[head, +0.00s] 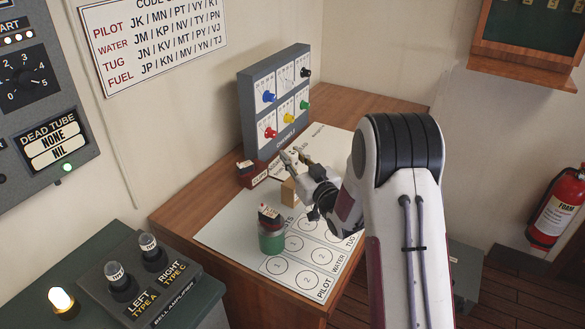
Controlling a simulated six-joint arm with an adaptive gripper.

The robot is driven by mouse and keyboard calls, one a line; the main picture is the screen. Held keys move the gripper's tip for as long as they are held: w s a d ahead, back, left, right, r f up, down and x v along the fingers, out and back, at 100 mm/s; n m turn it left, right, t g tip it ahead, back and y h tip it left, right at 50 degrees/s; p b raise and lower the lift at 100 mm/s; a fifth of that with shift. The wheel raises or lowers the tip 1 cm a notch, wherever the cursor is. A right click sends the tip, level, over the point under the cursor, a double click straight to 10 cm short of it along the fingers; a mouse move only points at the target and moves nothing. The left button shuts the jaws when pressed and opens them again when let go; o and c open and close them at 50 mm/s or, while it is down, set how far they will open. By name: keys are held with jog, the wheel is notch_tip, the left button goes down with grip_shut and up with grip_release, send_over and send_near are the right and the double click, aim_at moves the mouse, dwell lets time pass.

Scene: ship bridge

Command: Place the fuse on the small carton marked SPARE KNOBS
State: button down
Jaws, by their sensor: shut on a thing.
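My gripper (294,155) is above the far part of the white sheet on the desk. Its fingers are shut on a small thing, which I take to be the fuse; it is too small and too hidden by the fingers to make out. A small tan carton (288,193) stands on the sheet just below and in front of my gripper, partly hidden by my wrist. I cannot read any SPARE KNOBS marking on it from here.
A dark red labelled box (252,180) stands by the grey knob panel (262,135). A green tin (271,238) with a labelled piece on top stands nearer on the white sheet (222,232). The bell amplifier (150,290) is at lower left. The sheet's near right circles are clear.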

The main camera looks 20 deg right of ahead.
jog(key=shift+f, duration=0.1)
jog(key=shift+f, duration=1.8)
jog(key=shift+f, duration=0.15)
jog(key=c, duration=1.8)
grip_release()
jog(key=shift+s+d, duration=0.4)
jog(key=shift+s, duration=1.55)
jog(key=shift+s+d, duration=0.4)
jog(key=shift+s, duration=1.6)
jog(key=shift+s+d, duration=0.4)
jog(key=shift+s, duration=1.55)
jog(key=shift+r, duration=0.3)
